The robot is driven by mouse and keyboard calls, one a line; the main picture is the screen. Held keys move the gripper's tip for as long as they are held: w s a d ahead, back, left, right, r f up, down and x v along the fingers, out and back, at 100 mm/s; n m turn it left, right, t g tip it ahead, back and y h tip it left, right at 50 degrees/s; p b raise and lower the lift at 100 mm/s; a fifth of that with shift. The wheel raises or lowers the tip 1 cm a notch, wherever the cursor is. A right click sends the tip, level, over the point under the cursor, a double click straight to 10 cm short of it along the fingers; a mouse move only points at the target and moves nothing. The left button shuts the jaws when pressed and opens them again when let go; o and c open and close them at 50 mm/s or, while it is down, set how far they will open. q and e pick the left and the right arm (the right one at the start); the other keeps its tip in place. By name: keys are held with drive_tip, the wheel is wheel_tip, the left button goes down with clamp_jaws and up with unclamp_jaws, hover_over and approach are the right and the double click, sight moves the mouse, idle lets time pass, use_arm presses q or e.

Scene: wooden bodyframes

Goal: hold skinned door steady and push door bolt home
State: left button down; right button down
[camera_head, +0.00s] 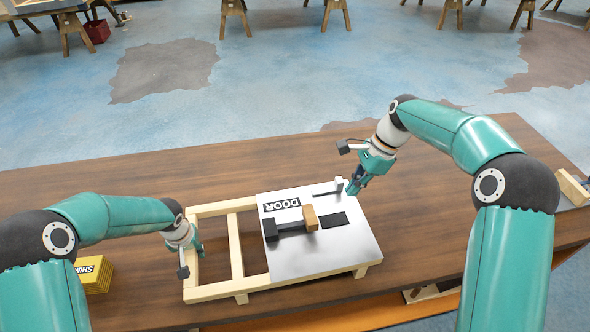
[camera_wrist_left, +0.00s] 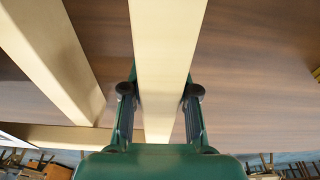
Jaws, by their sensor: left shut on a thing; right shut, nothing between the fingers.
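The skinned door (camera_head: 345,262) is a wooden frame with a metal sheet on its right part, lying on the workbench and marked DOOR. The door bolt (camera_head: 292,226) is a dark bar with a black end at left and a tan wooden block (camera_head: 310,217) across it. A black patch lies right of the block. My left gripper (camera_head: 196,250) is shut on the frame's left end rail, which runs between its fingers in the left wrist view (camera_wrist_left: 165,60). My right gripper (camera_head: 353,188) is shut and empty, near the sheet's far right corner, beside a small pale block (camera_head: 339,183).
A yellow box (camera_head: 95,274) marked SHIM stands left of the frame. The workbench (camera_head: 440,215) is clear to the right of the door up to a wooden piece (camera_head: 572,188) at the right edge. Sawhorses stand on the floor beyond.

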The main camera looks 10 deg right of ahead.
use_arm(q)
drive_tip(key=shift+a, duration=0.1)
idle(0.3)
drive_tip(key=c, duration=0.8)
unclamp_jaws()
